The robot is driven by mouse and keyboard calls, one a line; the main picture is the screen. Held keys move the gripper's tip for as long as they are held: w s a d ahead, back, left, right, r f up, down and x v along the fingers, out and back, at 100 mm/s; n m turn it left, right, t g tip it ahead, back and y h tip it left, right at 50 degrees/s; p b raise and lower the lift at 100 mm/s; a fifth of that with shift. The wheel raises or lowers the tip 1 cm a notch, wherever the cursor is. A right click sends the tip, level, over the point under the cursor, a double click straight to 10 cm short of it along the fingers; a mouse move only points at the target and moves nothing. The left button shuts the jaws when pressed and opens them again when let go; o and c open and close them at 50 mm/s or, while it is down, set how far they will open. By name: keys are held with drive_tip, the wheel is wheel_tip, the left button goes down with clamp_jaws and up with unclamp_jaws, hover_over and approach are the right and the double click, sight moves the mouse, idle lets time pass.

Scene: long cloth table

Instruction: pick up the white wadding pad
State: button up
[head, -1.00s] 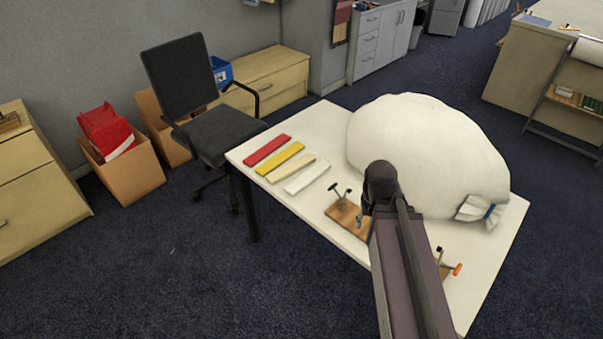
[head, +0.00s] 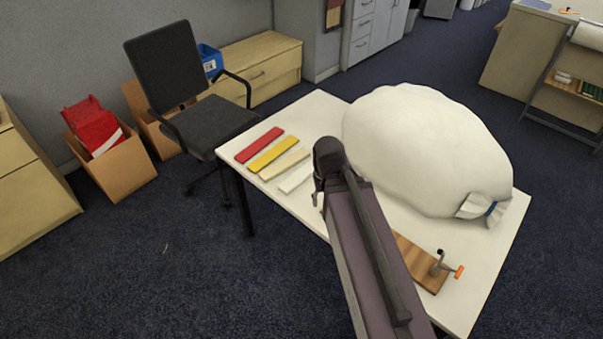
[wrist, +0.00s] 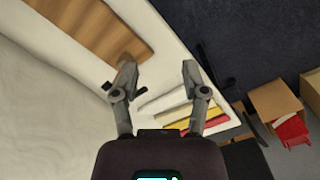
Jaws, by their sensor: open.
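The white wadding pad (head: 293,180) lies flat on the table, last in a row of coloured pads. My arm hides part of it in the head view. In the wrist view the white pad (wrist: 163,99) shows between and beyond my gripper's fingers. My gripper (wrist: 159,67) is open with nothing between its fingertips, and it is above the table. In the head view my arm hides most of the gripper.
Cream (head: 285,164), yellow (head: 272,155) and red (head: 259,145) pads lie beside it. A large white stuffed sack (head: 425,150) fills much of the table (head: 470,285). A wooden board with a clamp (head: 421,265) lies near the front edge. A black chair (head: 205,130) stands beside the table.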

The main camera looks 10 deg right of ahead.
drive_tip(key=shift+a, duration=0.15)
drive_tip(key=o, duration=0.6)
drive_tip(key=shift+w, duration=0.15)
drive_tip(key=w+f+n+b, duration=0.2)
drive_tip(key=w+n, duration=1)
drive_tip(key=w, duration=0.2)
drive_tip(key=w+f+n+b, duration=0.3)
drive_tip(key=w+n, duration=1)
drive_tip(key=w, duration=0.2)
drive_tip(key=shift+d+n, duration=0.2)
drive_tip(key=shift+n, duration=0.1)
drive_tip(key=shift+w+f, duration=0.1)
drive_tip(key=shift+f, duration=0.1)
drive_tip(key=b, duration=0.9)
hover_over(304, 172)
wheel_tip(304, 172, down, 8)
drive_tip(key=shift+d+f, duration=0.1)
drive_tip(key=shift+f, duration=0.15)
drive_tip(key=shift+f, duration=0.1)
